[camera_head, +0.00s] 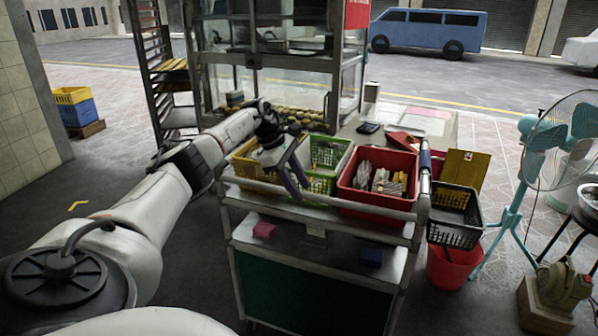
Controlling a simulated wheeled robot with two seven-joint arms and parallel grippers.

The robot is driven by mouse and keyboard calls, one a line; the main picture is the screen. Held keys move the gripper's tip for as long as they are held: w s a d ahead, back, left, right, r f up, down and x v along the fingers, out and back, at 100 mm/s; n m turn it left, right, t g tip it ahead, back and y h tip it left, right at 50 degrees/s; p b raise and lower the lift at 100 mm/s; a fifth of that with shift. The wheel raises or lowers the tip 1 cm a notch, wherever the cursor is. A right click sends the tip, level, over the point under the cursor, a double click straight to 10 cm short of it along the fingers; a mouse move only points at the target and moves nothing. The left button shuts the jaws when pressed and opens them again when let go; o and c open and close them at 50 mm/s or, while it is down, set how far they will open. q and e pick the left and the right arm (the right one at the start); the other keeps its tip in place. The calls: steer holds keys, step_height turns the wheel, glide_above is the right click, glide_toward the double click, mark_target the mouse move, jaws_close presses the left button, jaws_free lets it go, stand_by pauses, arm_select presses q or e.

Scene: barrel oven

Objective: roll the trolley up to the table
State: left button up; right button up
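The trolley (315,224) is a grey metal cart with a green lower panel, in the middle of the head view. Its top carries a red crate (375,208) of packets and yellow and green baskets (322,184). A pale-topped table (446,124) stands behind it at the right, partly hidden by the load. My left gripper (299,190) reaches over the trolley's near top edge, fingers pointing down by the near rail. Whether it touches or grips the rail I cannot tell. My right gripper is out of view.
A glass cabinet (300,85) and a tray rack (150,65) stand behind the trolley. A black basket (455,215) and red bucket (450,268) are at its right. A teal fan (512,190) stands farther right. The floor at left is mostly clear.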

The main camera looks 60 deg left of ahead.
arm_select(q)
steer(key=shift+d, duration=0.1)
steer(key=p+v, duration=0.1)
steer(key=v, duration=0.9)
steer(key=shift+r, duration=0.1)
stand_by(0.4)
